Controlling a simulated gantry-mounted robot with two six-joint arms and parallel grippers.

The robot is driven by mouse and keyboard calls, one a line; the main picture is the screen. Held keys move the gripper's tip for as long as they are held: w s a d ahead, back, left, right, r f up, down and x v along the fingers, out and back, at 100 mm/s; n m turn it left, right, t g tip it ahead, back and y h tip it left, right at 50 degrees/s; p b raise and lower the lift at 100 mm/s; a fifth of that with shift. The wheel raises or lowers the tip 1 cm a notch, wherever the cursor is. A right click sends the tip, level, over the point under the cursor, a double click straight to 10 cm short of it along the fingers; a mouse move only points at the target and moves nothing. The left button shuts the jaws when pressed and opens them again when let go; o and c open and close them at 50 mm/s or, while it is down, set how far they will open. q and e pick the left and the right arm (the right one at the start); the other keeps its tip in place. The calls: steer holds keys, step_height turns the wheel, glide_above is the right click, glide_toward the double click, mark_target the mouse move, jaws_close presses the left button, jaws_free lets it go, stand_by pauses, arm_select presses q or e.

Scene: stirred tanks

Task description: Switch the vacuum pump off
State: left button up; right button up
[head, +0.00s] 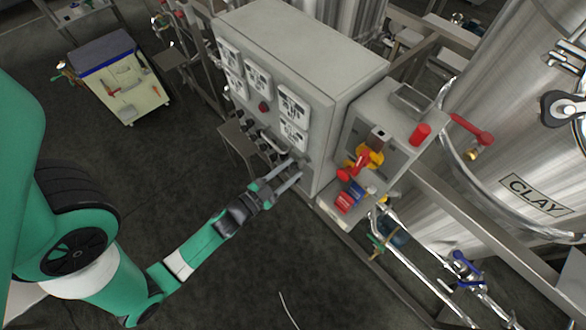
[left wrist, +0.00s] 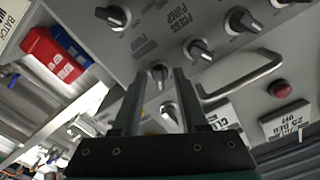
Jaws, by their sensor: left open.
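The grey control cabinet (head: 330,85) stands in the middle of the head view, with white label plates and a row of dark rotary knobs (head: 262,143) low on its front. In the left wrist view the panel fills the upper part, with several black knobs; one knob (left wrist: 160,72) shows between the fingertips and another (left wrist: 170,112) between the fingers. A label reading "PRESS PUMP" is legible; I cannot tell which knob is the vacuum pump's. My left gripper (head: 291,172) is open at the panel's lower right corner; its fingers (left wrist: 157,90) point at the panel. Contact is unclear.
A metal handle bar (left wrist: 243,77) and a red button (left wrist: 281,90) are on the panel. Right of the cabinet, a grey box holds red and yellow lockout parts (head: 362,160) and a red and blue block pair (head: 347,198). A steel clay tank (head: 520,120) stands right. The floor left is clear up to a cart (head: 120,88).

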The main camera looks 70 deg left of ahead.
arm_select(q)
jaws_close()
steer(key=shift+r+n+p, duration=0.2)
steer(key=shift+n+p, duration=0.7)
steer(key=shift+n, duration=0.1)
steer(key=n+p, duration=0.2)
steer(key=n, duration=0.1)
steer(key=n+p, duration=0.2)
steer(key=n, duration=0.1)
steer(key=shift+n, duration=0.4)
steer(key=shift+f+n+p, duration=0.15)
steer(key=shift+n+p, duration=0.55)
steer(key=shift+n, duration=0.8)
